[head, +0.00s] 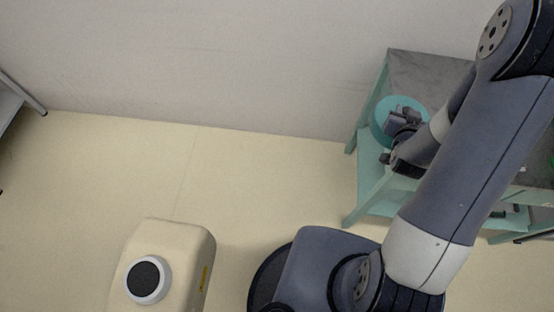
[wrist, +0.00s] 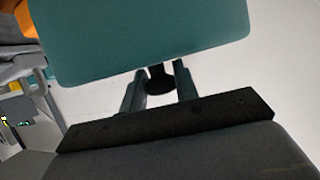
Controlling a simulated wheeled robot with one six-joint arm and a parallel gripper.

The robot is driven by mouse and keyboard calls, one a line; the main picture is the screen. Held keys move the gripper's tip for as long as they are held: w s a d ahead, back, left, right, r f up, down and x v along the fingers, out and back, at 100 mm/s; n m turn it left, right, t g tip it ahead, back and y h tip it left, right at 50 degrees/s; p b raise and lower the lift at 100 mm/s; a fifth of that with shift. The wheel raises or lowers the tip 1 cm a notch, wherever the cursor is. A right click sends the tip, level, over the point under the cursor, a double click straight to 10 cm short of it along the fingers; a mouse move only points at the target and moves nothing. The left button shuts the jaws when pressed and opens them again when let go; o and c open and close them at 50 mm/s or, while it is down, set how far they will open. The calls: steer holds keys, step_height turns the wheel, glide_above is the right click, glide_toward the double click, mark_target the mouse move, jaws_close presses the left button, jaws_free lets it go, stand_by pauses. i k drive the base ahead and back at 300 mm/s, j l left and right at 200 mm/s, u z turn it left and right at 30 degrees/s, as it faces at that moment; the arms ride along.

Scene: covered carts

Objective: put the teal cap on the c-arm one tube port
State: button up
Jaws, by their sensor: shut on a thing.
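The teal cap (head: 416,103) is a round disc in the head view, at the left side of a teal-framed cart, with my gripper (head: 398,119) in front of it. In the wrist view, the cap (wrist: 145,35) fills the upper part as a broad teal shape. The fingers of my gripper (wrist: 158,82) are shut on its short dark knob. A beige rounded housing (head: 178,245) at the lower left of the head view has a white ring with a dark round face (head: 148,278); this looks like the tube port. It is uncovered and well apart from the cap.
The teal-framed cart (head: 365,190) with a grey top (head: 425,72) stands against the wall at the right, partly hidden by my arm. A grey metal frame (head: 22,95) shows at the far left. Pale floor (head: 220,170) lies clear between them.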

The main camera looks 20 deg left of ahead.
mark_target(148, 279)
steer(key=u, duration=2.9)
